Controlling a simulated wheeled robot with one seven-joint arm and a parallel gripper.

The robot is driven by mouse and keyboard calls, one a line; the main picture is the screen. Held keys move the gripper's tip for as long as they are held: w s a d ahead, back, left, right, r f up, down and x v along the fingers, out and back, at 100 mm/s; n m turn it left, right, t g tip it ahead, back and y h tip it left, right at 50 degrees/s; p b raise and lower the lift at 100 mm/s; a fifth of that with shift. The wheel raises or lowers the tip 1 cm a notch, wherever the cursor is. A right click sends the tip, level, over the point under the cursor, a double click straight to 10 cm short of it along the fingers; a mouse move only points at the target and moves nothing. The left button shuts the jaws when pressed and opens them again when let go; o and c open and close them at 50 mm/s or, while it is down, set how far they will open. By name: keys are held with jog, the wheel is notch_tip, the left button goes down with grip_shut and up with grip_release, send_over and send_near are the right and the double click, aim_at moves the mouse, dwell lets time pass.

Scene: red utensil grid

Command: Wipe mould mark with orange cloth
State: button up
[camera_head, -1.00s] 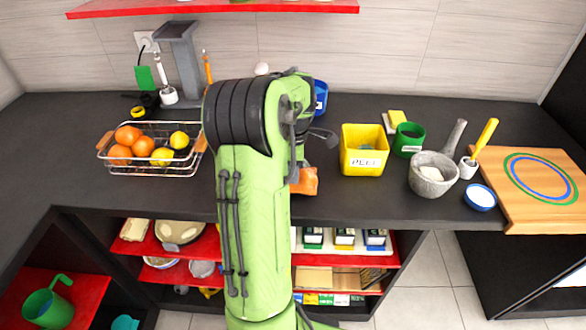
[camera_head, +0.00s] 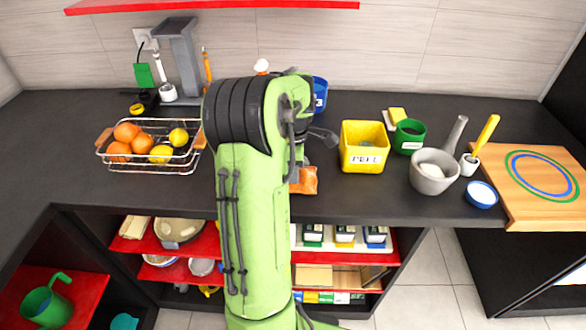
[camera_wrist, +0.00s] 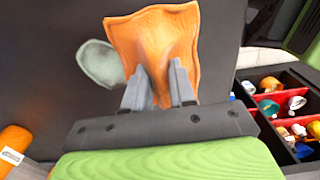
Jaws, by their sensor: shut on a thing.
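The orange cloth (camera_wrist: 155,38) is held between the fingers of my gripper (camera_wrist: 160,85) in the wrist view. It spreads out beyond the fingertips over the dark counter. A pale grey-green patch (camera_wrist: 98,62), which looks like the mould mark, shows just left of the cloth; the cloth's left edge is beside or partly over it. In the head view a part of the orange cloth (camera_head: 304,181) shows at the counter's front, right of my arm. My gripper and the mark are hidden behind my arm there.
A yellow bin (camera_head: 362,158) stands right of my arm, with a green cup (camera_head: 409,137), a grey mortar (camera_head: 432,181) and a cutting board (camera_head: 540,190) further right. A wire fruit basket (camera_head: 150,160) stands left. A red compartment box (camera_wrist: 285,105) shows in the wrist view.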

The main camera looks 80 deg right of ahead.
jog(key=shift+f+b, duration=0.35)
jog(key=shift+f, duration=0.15)
